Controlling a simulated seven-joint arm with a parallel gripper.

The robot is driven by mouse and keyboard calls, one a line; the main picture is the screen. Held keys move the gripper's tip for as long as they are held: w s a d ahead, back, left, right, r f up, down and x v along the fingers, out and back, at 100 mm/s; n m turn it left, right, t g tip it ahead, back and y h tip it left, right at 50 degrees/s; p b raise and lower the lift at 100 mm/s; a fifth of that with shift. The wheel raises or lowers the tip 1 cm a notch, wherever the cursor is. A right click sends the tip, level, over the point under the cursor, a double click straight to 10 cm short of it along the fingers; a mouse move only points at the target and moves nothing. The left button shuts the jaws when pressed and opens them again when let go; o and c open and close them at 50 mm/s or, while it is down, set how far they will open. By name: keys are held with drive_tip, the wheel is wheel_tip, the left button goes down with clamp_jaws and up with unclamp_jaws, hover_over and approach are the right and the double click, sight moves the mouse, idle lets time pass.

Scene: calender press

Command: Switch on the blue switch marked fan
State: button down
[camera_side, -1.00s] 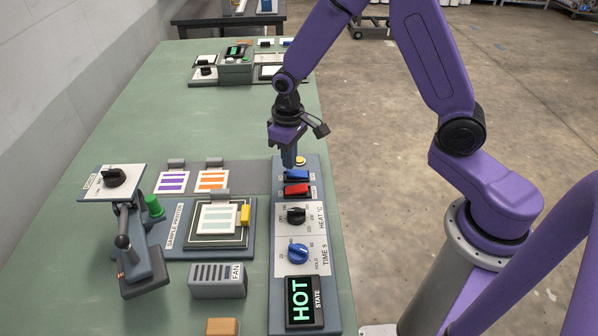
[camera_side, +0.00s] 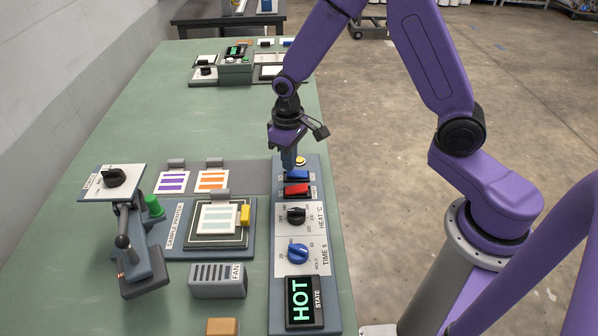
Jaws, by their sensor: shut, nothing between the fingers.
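The blue switch (camera_side: 298,175) is a rocker near the far end of the grey control panel (camera_side: 276,322). Its marking is too small to read. My gripper (camera_side: 289,168) is shut and empty, pointing down at the far left edge of the blue switch. Its fingertips hide part of that edge, and I cannot tell whether they touch it. A vented grey box marked FAN (camera_side: 218,281) stands left of the panel.
A red rocker (camera_side: 297,190) is just nearer than the blue one, and a yellow button (camera_side: 300,160) just beyond it. Black HEAT (camera_side: 296,216) and blue TIME (camera_side: 298,253) knobs and a screen reading HOT (camera_side: 301,300) follow. The sample printer (camera_side: 178,240) stands to the left.

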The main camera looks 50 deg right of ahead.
sight(291, 174)
drive_tip(key=shift+f, duration=0.8)
idle(0.4)
drive_tip(key=shift+r, duration=3.5)
drive_tip(key=shift+s, duration=0.1)
drive_tip(key=s+r+n, duration=0.2)
drive_tip(key=s+n, duration=0.1)
drive_tip(key=s, duration=0.6)
drive_tip(key=s+d+r+n, duration=0.1)
drive_tip(key=s+r+n, duration=0.2)
drive_tip(key=s, duration=0.6)
drive_tip(key=s+d+r+n, duration=0.1)
drive_tip(key=s+r+n, duration=0.1)
drive_tip(key=s, duration=0.7)
drive_tip(key=shift+d+r+n, duration=0.2)
drive_tip(key=shift+r+n, duration=0.2)
drive_tip(key=shift+n, duration=0.4)
